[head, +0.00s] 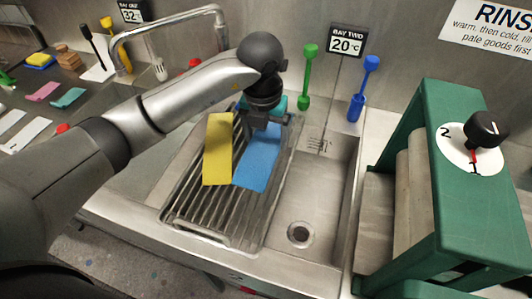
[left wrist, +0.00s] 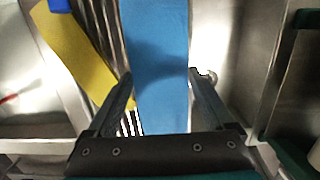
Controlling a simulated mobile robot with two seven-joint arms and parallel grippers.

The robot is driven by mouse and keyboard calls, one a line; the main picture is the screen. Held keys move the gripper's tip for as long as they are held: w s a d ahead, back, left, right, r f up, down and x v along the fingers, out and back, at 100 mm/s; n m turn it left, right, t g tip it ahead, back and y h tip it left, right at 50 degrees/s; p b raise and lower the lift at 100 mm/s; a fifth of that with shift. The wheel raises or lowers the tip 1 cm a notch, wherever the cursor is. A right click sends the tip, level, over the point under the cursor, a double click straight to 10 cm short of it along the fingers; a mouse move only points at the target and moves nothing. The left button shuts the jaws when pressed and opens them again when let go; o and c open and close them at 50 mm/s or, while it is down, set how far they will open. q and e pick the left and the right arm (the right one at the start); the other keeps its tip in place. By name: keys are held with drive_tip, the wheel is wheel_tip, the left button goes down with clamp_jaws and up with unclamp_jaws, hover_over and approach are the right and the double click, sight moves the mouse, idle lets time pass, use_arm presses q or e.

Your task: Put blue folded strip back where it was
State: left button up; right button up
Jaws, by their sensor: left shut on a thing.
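The blue folded strip (head: 257,162) is at the right side of the ribbed metal rack (head: 215,225) in the sink, beside the yellow strip (head: 217,150). My left gripper (head: 264,119) is at the strip's far end, shut on it. In the left wrist view the blue strip (left wrist: 158,45) runs between the two fingers (left wrist: 160,88), with the yellow strip (left wrist: 78,55) to its left. Whether the blue strip touches the rack is hard to tell. A teal piece (head: 279,102) shows partly behind my gripper. My right gripper is not in view.
An empty basin with a drain (head: 300,233) lies right of the rack. A green frame with rollers and a dial (head: 470,150) stands at the right. Green (head: 306,75) and blue (head: 363,88) handled tools stand along the back. A curved tap (head: 165,22) rises at the left.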

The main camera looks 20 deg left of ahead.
sight(266, 154)
use_arm(q)
drive_tip(key=shift+f, duration=3)
drive_tip(key=shift+f+b, duration=0.1)
drive_tip(key=shift+b, duration=0.2)
drive_tip(key=o, duration=1.2)
drive_tip(key=r, duration=0.4)
drive_tip(key=s+r, duration=0.1)
drive_tip(key=r, duration=0.3)
drive_tip(key=r+p, duration=0.1)
drive_tip(key=r, duration=0.3)
drive_tip(key=shift+s, duration=0.25)
